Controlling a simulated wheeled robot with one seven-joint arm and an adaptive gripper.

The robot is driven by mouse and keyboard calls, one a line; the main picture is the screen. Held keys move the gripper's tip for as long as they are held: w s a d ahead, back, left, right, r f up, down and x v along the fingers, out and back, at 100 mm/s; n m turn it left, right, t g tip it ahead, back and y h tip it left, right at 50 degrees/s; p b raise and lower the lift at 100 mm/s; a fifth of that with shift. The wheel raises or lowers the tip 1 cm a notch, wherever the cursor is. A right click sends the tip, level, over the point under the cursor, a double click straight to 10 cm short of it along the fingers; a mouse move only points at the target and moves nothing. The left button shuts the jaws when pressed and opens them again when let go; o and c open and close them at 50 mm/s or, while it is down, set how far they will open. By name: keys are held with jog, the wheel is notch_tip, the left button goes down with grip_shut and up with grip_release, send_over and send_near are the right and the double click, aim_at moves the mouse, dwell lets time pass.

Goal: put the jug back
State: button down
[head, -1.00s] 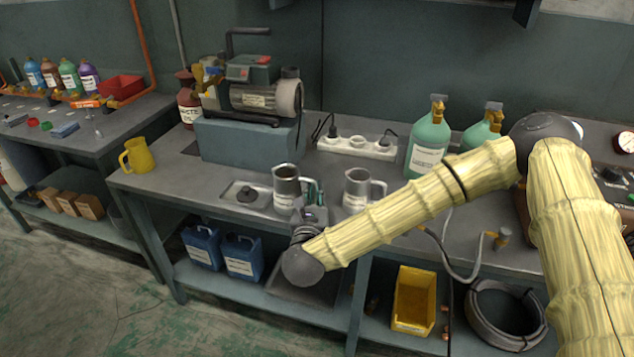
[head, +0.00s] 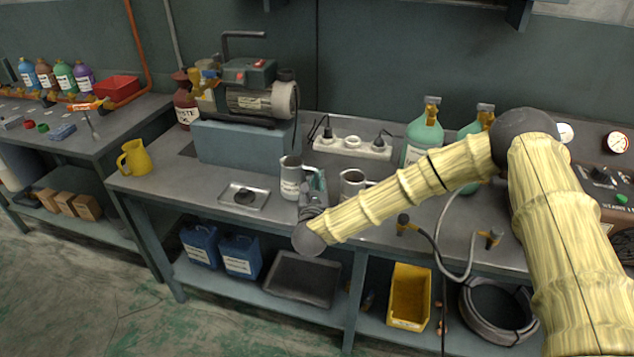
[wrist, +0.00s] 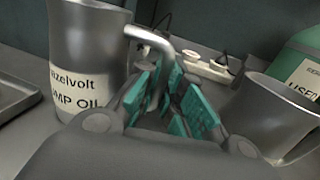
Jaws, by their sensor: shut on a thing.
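A metal jug (head: 290,176) with a white label stands upright in the head view, right of a small metal tray. The wrist view shows this jug (wrist: 88,50) at left, its label partly reading "PUMP OIL". My gripper (head: 314,188) is at its right side, and the teal finger pads (wrist: 172,98) are closed around its handle (wrist: 150,42). I cannot tell whether its base touches the bench. A second metal jug (head: 351,184) stands just right of my gripper, partly hidden by my arm; it also shows in the wrist view (wrist: 268,118).
The metal tray (head: 258,205) holds a dark lid-like piece (head: 245,195). A power strip (head: 350,148) and a pump on a blue-grey block (head: 230,146) stand behind. A yellow jug (head: 134,159) is at the bench's left end. Green bottles (head: 424,132) stand right.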

jog(key=shift+f, duration=0.6)
jog(key=shift+f, duration=0.15)
jog(key=c, duration=1.5)
grip_release()
jog(key=shift+c, duration=0.2)
jog(key=shift+r, duration=0.2)
jog(key=shift+s+f, duration=0.2)
jog(key=shift+s, duration=0.1)
jog(key=s+b, duration=0.1)
jog(key=s, duration=0.2)
jog(key=s+a+b, duration=0.1)
jog(key=s, duration=0.7)
jog(key=shift+s+a+r+b, duration=0.15)
jog(key=shift+s+b, duration=0.05)
jog(key=shift+b, duration=0.2)
